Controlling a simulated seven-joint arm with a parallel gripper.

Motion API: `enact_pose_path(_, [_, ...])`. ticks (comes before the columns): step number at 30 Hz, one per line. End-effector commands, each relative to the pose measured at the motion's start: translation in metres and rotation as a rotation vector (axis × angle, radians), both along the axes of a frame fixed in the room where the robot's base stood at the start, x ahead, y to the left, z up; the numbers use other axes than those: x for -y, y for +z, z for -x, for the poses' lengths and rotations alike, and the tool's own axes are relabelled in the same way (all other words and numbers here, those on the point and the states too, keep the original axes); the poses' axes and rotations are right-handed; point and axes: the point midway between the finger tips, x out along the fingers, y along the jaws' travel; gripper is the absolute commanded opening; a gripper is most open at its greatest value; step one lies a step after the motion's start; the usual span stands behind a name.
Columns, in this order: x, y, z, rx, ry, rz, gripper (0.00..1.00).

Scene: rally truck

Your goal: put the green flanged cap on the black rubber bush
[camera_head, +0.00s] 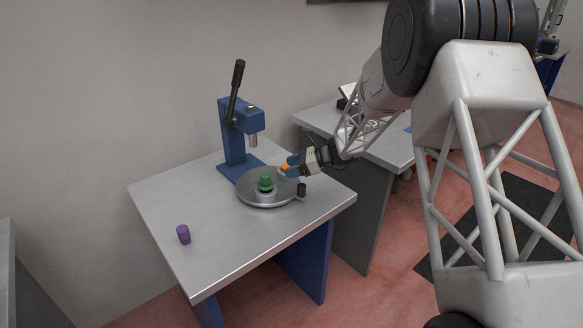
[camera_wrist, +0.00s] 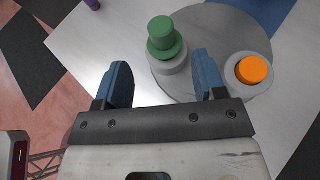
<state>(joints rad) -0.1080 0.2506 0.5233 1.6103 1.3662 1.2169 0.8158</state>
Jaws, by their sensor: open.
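The green flanged cap (camera_head: 265,181) stands upright near the middle of a round grey plate (camera_head: 262,200) on the table. In the wrist view the green cap (camera_wrist: 163,34) sits on a grey round collar, ahead of my fingers. A small black cylinder (camera_head: 301,190), which looks like the rubber bush, stands at the plate's right edge; I cannot make it out in the wrist view. My gripper (camera_head: 288,166) is at the plate's back right, with its blue fingers apart and nothing between them. It also shows in the wrist view (camera_wrist: 160,68).
An orange round part (camera_wrist: 252,69) sits on a grey collar to the right of the green cap, near my right finger. A blue lever press (camera_head: 238,140) stands behind the plate. A purple cylinder (camera_head: 183,234) stands at the front left. The table (camera_head: 225,255) is clear between.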

Motion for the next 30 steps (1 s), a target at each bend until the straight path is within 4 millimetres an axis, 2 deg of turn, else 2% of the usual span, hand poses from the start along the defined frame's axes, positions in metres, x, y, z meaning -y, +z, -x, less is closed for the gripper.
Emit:
enact_pose_path(14, [0.0,0.0,0.0,0.001,0.0,0.001,0.64])
enact_pose_path(19, [0.003,0.009,0.007,0.022,0.015,0.017,0.64])
enact_pose_path(23, [0.01,0.022,0.022,0.062,0.045,0.048,0.64])
enact_pose_path(30, [0.033,0.063,0.07,0.193,0.146,0.155,0.64])
